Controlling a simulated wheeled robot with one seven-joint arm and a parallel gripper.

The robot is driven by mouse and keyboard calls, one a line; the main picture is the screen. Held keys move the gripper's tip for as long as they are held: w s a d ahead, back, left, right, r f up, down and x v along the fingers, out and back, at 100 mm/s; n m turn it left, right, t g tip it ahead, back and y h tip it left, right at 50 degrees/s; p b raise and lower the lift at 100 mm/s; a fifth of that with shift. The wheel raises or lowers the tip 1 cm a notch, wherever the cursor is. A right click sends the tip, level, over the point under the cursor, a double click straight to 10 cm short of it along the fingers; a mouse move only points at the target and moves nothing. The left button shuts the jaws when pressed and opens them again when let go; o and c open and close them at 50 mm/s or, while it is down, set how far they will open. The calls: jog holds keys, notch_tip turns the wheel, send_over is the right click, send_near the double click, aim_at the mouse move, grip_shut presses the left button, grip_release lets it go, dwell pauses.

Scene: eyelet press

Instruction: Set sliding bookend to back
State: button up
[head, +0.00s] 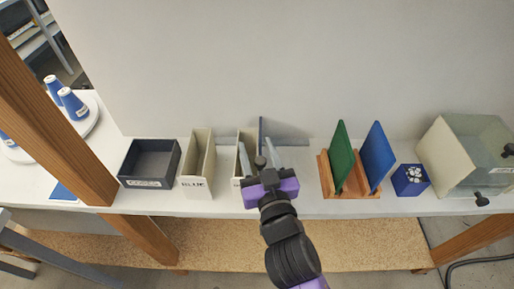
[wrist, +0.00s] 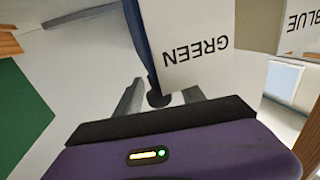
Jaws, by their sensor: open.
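The sliding bookend (head: 262,130) is a thin blue-grey upright plate at the right side of the cream holder labelled GREEN. In the wrist view the bookend (wrist: 137,35) shows as a dark blue edge beside that label, with a dark round knob (wrist: 158,98) at its near end. My gripper (head: 258,157) is at the front of the bookend, fingers pointing at it. In the wrist view my gripper (wrist: 161,97) is open, with the knob between its two grey fingers and gaps showing. The bookend's lower part is hidden by my gripper in the head view.
A grey strip (head: 292,142) runs right from the bookend. Left stand the BLUE holder (head: 197,186) and a dark open box (head: 150,160). Right stand a wooden rack (head: 350,188) with green and blue panels, a blue block (head: 410,180) and a clear-sided box (head: 467,150). A wall closes the back.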

grip_shut()
dwell(1.4)
